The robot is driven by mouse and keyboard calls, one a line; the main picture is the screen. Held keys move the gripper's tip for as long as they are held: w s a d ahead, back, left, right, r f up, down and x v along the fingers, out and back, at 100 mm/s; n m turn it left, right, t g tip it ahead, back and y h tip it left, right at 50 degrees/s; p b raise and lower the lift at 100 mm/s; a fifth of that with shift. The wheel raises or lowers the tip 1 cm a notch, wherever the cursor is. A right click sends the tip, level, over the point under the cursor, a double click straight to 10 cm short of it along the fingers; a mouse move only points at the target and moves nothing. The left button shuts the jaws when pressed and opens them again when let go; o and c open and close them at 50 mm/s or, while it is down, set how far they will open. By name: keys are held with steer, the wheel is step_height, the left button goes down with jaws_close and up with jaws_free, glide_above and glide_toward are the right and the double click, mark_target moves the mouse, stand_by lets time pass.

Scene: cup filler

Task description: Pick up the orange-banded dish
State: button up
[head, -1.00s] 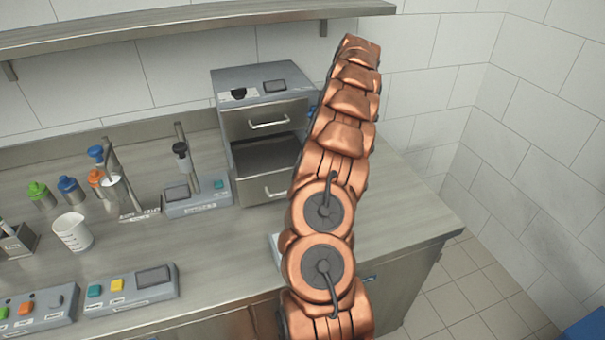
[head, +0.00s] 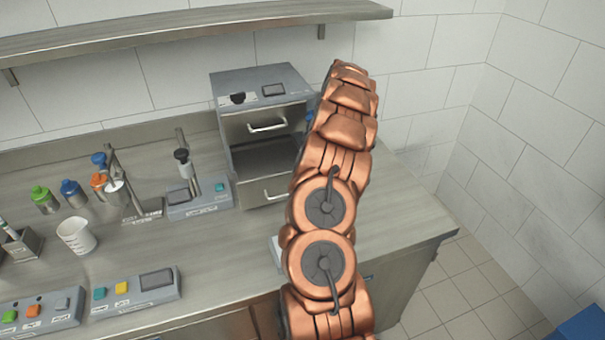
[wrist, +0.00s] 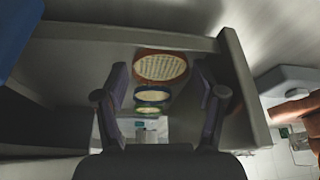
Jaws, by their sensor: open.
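The orange-banded dish (wrist: 161,68) shows in the wrist view, pale inside with an orange rim, within a grey-walled tray or drawer (wrist: 243,85). A blue-banded dish (wrist: 152,96) and a green-banded dish (wrist: 148,110) show just below it in the picture. My gripper (wrist: 162,72) is open and empty, with one dark finger on each side of the row of dishes. The orange-banded dish appears between the fingertips; I cannot tell whether they touch it. In the head view my copper arm hides the gripper and the dishes.
A grey cabinet (head: 226,125) with two handled drawer fronts stands on the steel bench, beside my arm. Bottles, a white beaker (head: 76,235) and button boxes (head: 135,292) stand on the left. A shelf (head: 180,27) runs above. The bench's right end is clear.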

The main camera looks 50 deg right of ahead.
steer(key=shift+a+f, duration=0.2)
steer(key=shift+f, duration=0.15)
steer(key=shift+c, duration=0.3)
steer(key=c, duration=0.6)
steer(key=shift+r, duration=0.1)
